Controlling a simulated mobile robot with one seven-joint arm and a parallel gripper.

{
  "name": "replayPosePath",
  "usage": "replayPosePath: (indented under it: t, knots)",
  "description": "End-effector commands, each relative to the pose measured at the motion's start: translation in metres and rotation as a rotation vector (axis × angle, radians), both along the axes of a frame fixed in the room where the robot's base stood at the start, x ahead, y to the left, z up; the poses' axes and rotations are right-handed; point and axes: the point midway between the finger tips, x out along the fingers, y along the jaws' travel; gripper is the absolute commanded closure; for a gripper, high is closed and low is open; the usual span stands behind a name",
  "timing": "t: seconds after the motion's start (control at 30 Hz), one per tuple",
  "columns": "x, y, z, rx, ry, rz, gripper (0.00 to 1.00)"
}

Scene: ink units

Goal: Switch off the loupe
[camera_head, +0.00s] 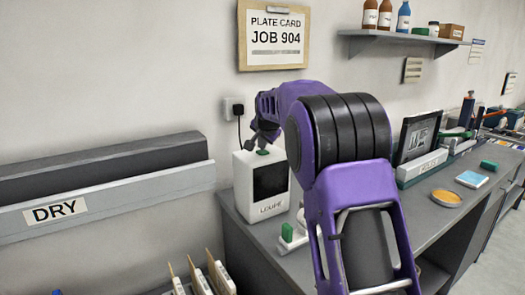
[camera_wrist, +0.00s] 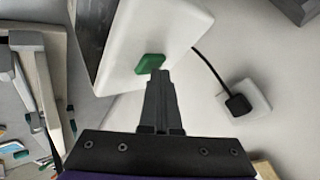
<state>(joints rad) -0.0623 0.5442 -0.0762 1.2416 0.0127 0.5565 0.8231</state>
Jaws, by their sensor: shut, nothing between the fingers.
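The loupe (camera_head: 243,190) is a white box labelled LOUPE with a dark front screen, standing on the grey bench's left end. A green button (camera_head: 263,152) is on its top. My gripper (camera_head: 262,138) is shut and empty just above that button. In the wrist view the loupe (camera_wrist: 180,30) fills the upper middle, and the fingertips of my gripper (camera_wrist: 158,73) are at the edge of the green button (camera_wrist: 149,64). I cannot tell whether they touch it. My purple arm hides part of the bench to the right of the loupe.
A black plug and cord sit in the wall socket (camera_head: 234,107) behind the loupe. A small white block with a green top (camera_head: 289,235) stands in front. A framed device (camera_head: 418,140), an orange-topped dish (camera_head: 446,197) and a shelf (camera_head: 405,37) are to the right.

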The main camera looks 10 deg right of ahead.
Motion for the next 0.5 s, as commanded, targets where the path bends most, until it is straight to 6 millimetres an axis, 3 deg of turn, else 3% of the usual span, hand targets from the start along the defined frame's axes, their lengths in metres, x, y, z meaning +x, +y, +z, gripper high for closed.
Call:
replayPosePath:
  t: [0.2, 0.5]
  knots:
    - [0.000, 0.000, 0.000, 0.001, 0.004, 0.001, 1.00]
    - [0.000, 0.000, 0.017, 0.001, 0.002, 0.001, 1.00]
